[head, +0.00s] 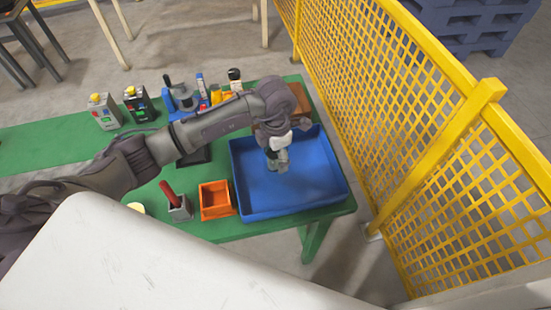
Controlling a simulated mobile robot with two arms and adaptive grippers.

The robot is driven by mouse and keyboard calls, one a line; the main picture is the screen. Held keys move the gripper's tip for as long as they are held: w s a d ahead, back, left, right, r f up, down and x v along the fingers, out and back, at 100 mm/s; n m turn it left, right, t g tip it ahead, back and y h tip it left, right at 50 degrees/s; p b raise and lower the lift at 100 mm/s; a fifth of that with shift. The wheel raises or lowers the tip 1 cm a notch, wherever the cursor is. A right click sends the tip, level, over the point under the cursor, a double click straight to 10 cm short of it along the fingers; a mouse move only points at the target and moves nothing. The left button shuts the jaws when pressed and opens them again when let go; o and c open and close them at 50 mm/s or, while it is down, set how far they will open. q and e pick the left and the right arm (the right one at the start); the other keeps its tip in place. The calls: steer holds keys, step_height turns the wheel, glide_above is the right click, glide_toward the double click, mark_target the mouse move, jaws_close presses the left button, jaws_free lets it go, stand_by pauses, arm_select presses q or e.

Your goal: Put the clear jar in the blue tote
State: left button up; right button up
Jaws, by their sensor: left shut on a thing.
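The blue tote (318,194) is a wide shallow tray at the right end of the green table. My left arm reaches across the table from the left, and my left gripper (279,154) points down over the inside of the tote. It is shut on a small, pale, see-through thing that looks like the clear jar (283,167). Fingers hide part of the jar, and I cannot tell whether it touches the tote floor. My right gripper is not in view.
An orange bin (215,199) and a grey holder with a red-handled item (179,208) stand left of the tote. Bottles (104,111) and several tools line the back of the green table (40,146). A yellow mesh fence (400,110) runs close along the right.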

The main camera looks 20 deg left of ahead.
arm_select(q)
steer(key=shift+w+a+f, duration=0.2)
steer(key=shift+f, duration=0.25)
step_height(320, 180, down, 2)
steer(key=shift+f+p, duration=0.2)
steer(key=shift+p, duration=0.5)
steer(key=shift+f, duration=0.65)
steer(key=o, duration=1.3)
steer(key=shift+c, duration=0.2)
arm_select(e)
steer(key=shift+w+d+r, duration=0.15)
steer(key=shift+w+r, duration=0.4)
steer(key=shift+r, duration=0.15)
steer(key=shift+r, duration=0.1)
